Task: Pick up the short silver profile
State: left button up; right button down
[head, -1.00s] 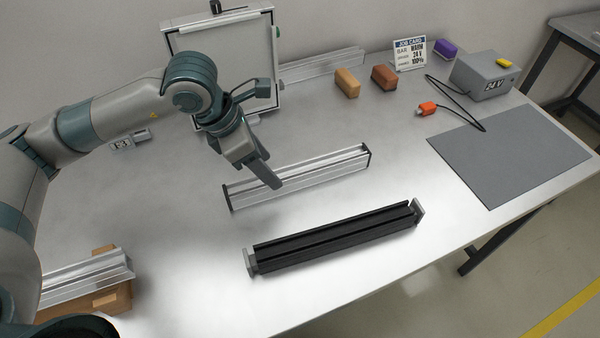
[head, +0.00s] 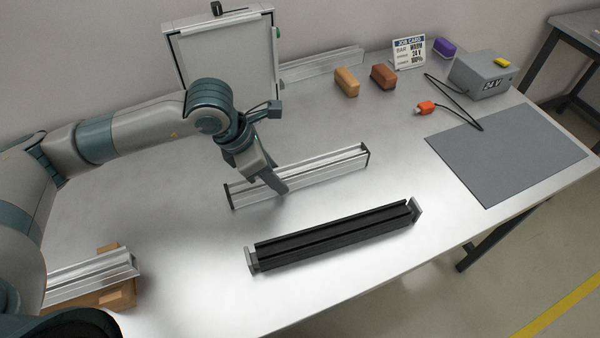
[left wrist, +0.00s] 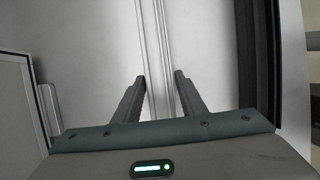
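A silver profile (head: 320,173) with dark end caps lies on the middle of the table, behind a black profile (head: 335,236). My left gripper (head: 280,188) points down at the silver profile's middle and hides part of it. In the left wrist view the fingers (left wrist: 160,80) are apart, one to each side of the silver profile (left wrist: 155,30), which runs away between them. I cannot tell whether they touch it or how far above it they are. My right gripper is in neither view.
Another silver profile (head: 90,277) rests on wooden blocks (head: 122,296) at the front left. A further silver profile (head: 325,62) lies along the back. A framed panel (head: 228,60) stands behind my arm. A grey mat (head: 505,155) and 24 V box (head: 484,76) are at right.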

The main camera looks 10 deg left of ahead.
aim_at(289, 173)
pick_arm(q)
grip_shut()
jog(key=shift+r, duration=0.15)
